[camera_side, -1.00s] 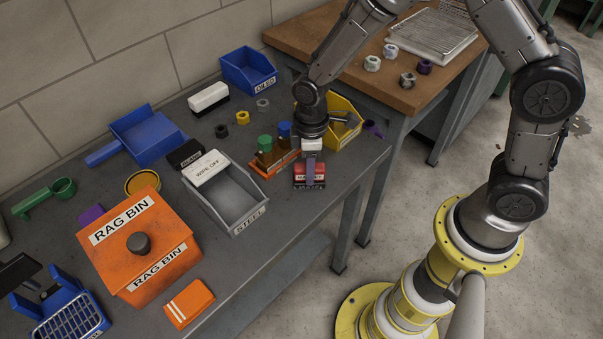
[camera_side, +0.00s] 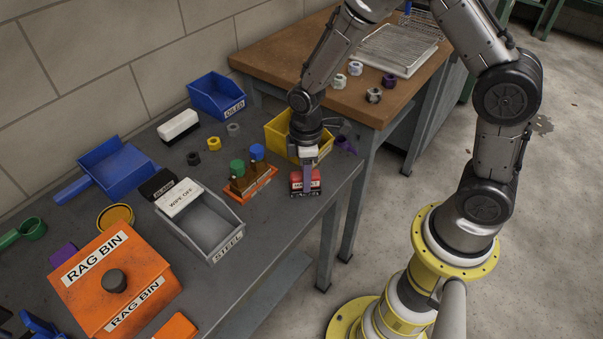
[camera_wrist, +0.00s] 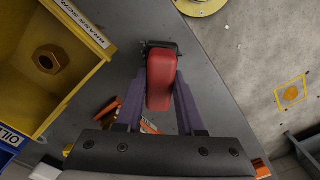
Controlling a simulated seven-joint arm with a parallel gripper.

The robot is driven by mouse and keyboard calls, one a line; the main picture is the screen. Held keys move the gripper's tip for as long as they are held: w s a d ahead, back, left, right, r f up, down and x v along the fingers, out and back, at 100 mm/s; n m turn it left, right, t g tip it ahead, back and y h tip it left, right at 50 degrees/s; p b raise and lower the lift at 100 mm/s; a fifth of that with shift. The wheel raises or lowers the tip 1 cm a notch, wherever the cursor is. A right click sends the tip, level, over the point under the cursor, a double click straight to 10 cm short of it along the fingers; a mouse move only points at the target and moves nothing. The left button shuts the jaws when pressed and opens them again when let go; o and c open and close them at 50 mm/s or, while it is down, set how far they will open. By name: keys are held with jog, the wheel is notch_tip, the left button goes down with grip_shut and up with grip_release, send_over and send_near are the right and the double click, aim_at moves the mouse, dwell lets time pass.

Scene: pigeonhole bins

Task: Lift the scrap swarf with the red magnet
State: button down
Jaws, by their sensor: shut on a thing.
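The red magnet (camera_side: 305,182) is at the right end of the bench, in front of the yellow bin and right of the orange rack. My gripper (camera_side: 306,176) points down and is shut on it. In the wrist view the magnet (camera_wrist: 160,80) sits between the purple fingers of my gripper (camera_wrist: 161,98), with a dark piece at its far end. I cannot tell whether the magnet touches the bench or hangs just above it. I cannot make out any swarf; the magnet's underside is hidden.
The yellow bin (camera_wrist: 92,22) holds a brass nut (camera_wrist: 50,60). The orange rack (camera_side: 256,186) with blue- and green-topped bottles stands left of the magnet. The grey STEEL bin (camera_side: 222,238) is farther left. The bench edge is close.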

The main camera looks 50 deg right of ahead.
jog(key=shift+a, duration=6.5)
jog(key=shift+d, duration=6.75)
jog(key=shift+d+r, duration=0.2)
jog(key=shift+r, duration=3.9)
